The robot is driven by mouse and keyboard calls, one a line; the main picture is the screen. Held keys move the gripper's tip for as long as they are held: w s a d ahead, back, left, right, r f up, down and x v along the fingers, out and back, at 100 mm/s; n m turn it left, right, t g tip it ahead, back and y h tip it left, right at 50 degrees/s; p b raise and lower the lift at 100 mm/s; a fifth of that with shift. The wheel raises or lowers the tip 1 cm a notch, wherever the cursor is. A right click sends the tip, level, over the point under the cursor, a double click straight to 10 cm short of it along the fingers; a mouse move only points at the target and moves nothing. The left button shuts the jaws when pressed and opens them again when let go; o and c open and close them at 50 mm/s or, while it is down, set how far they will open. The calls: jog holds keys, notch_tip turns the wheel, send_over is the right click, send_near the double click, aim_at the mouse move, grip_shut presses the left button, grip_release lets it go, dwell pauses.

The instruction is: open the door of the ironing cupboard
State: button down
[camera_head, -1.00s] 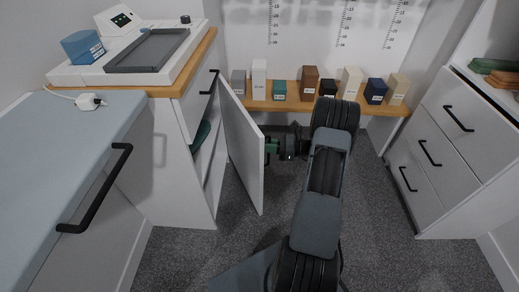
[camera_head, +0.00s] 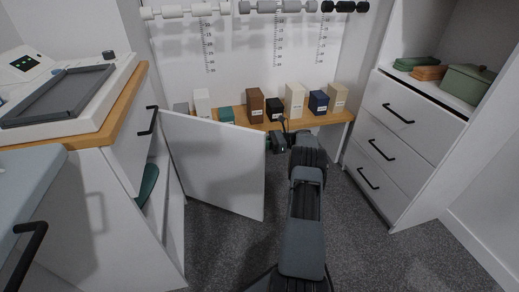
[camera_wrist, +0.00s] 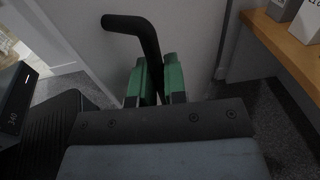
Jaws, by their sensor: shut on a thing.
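The cupboard (camera_head: 122,205) is a white unit on the left in the head view. Its white door (camera_head: 212,166) stands well open, swung out to the right, with a dark gap behind its hinge side. The door's black bar handle (camera_wrist: 136,26) shows in the wrist view, bent at the top. My gripper (camera_wrist: 158,82) has green fingertips, shut on the handle's lower part. In the head view my gripper (camera_head: 275,143) is at the door's free edge, and the handle is mostly hidden there. A dark green item (camera_head: 147,185) shows inside the cupboard.
A wooden shelf (camera_head: 340,117) with several small boxes runs along the back wall, close behind the door. A white drawer unit (camera_head: 400,135) stands to the right. A pale blue-topped unit (camera_head: 25,180) is at front left. Grey carpet (camera_head: 380,255) is clear at front right.

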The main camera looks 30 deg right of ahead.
jog(key=shift+w+d, duration=0.15)
dwell(0.3)
jog(key=c, duration=1.4)
grip_release()
jog(key=shift+w+a, duration=0.1)
jog(key=shift+a, duration=0.1)
jog(key=shift+o, duration=1.1)
jog(key=shift+d, duration=0.1)
